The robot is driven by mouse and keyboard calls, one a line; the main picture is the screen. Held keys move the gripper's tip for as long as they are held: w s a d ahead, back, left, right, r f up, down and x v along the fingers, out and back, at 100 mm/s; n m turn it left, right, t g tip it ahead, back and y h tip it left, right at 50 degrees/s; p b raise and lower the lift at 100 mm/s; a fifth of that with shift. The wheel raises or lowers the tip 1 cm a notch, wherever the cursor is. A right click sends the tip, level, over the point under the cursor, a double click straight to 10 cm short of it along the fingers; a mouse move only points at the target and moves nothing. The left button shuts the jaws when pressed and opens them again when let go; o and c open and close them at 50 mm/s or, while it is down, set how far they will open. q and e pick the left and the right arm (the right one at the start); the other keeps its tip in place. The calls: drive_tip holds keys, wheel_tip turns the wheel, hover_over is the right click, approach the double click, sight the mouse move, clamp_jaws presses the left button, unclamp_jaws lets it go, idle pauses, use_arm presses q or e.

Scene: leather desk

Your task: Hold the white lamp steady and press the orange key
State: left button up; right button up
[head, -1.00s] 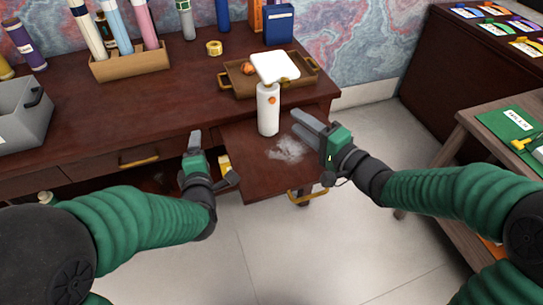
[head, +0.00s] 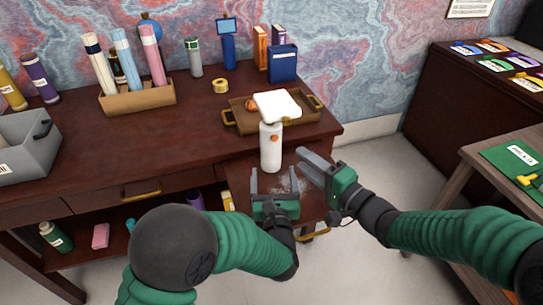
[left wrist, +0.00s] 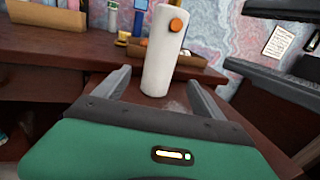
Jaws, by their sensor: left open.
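My left gripper (head: 277,172) is open and empty, just in front of the lamp's base. In the left wrist view its fingers point toward the lamp body (left wrist: 160,55) from either side, apart from it. My right gripper (head: 300,160) is open and empty to the right of the lamp; its fingers cross the left wrist view's right side.
The lamp stands on a pulled-out board (head: 236,178) of the dark desk. A wooden tray (head: 238,127) sits behind it. A wooden holder with tubes (head: 138,98), a tape roll (head: 220,86) and a grey bin (head: 22,150) are on the desk.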

sight(271, 150)
use_arm(q)
drive_tip(key=w, duration=1)
drive_tip(key=shift+w+a, duration=0.2)
drive_tip(key=shift+a, duration=0.1)
drive_tip(key=shift+c, duration=0.4)
clamp_jaws()
use_arm(e)
clamp_jaws()
idle(0.9)
